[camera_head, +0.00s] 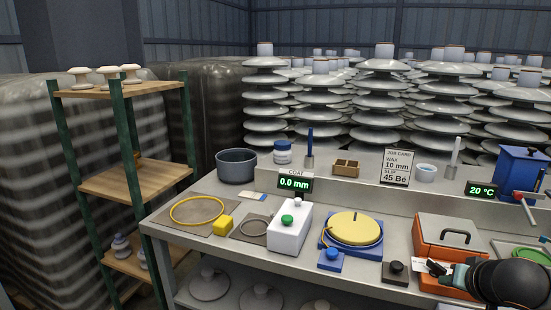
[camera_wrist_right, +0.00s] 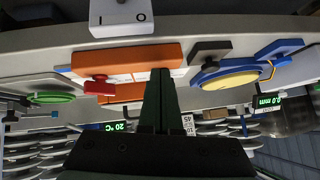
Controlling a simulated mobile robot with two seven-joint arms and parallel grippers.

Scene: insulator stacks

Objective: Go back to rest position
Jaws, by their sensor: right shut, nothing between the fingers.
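My right gripper (camera_head: 452,276) is at the lower right in the head view, in front of the orange case (camera_head: 452,232) and partly covering its front. In the right wrist view, which looks upside down, the dark green fingers of the gripper (camera_wrist_right: 161,72) are together with nothing between them. They overlap the orange case (camera_wrist_right: 130,54) in that picture; whether they touch it I cannot tell. My left gripper is not in view.
The workbench (camera_head: 385,291) holds a blue turntable with a yellow disc (camera_head: 354,227), a white coat gauge (camera_head: 289,232), a black-knobbed block (camera_head: 396,272) and a blue-buttoned block (camera_head: 331,259). A wooden shelf (camera_head: 125,183) stands left. Insulator stacks (camera_head: 383,65) fill the back.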

